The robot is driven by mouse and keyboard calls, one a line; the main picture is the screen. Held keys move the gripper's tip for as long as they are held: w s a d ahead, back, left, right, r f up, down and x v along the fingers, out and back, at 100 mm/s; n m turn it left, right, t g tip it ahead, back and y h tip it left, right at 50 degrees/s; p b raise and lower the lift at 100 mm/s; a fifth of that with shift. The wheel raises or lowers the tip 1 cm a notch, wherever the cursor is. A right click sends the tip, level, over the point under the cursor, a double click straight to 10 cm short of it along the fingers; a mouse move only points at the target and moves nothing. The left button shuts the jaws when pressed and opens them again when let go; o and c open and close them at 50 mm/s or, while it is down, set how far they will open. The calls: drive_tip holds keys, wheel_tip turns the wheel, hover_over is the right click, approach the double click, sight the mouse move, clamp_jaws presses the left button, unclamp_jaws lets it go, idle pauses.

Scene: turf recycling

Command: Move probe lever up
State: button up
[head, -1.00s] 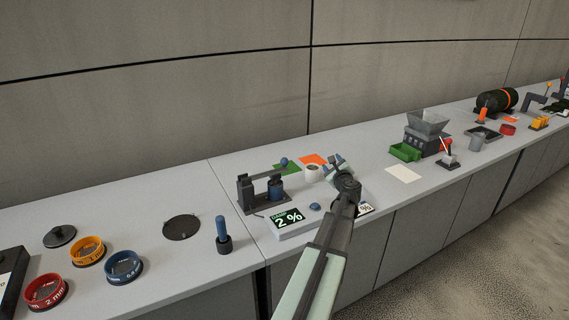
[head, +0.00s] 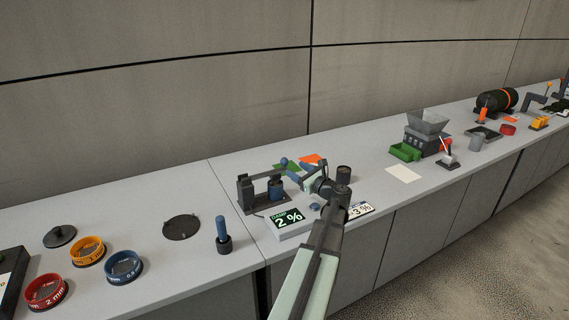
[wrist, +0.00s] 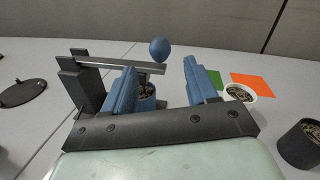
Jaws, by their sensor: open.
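The probe lever (head: 262,177) is a grey bar on a dark stand (head: 245,195), ending in a blue ball knob (head: 284,161). In the wrist view the lever (wrist: 125,63) runs roughly level from the stand at left to the blue knob (wrist: 159,48). A blue cup (head: 276,190) with dark contents stands under the lever. My gripper (head: 298,173) is open at the right of the lever's end. In the wrist view its two blue fingers (wrist: 160,78) are apart, with the knob in the gap between them, beyond the tips. I cannot tell whether they touch it.
A display reading 2 % (head: 290,218) stands in front of the lever. A black cup (head: 343,174) stands right of my gripper. Green (wrist: 200,79) and orange (wrist: 252,80) sheets and a white-rimmed cup (wrist: 241,91) lie behind. A blue-handled tool (head: 222,232) stands at left.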

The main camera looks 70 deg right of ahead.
sight(285, 162)
drive_tip(key=x, duration=0.8)
drive_tip(key=shift+d, duration=0.1)
drive_tip(key=shift+c, duration=0.4)
clamp_jaws()
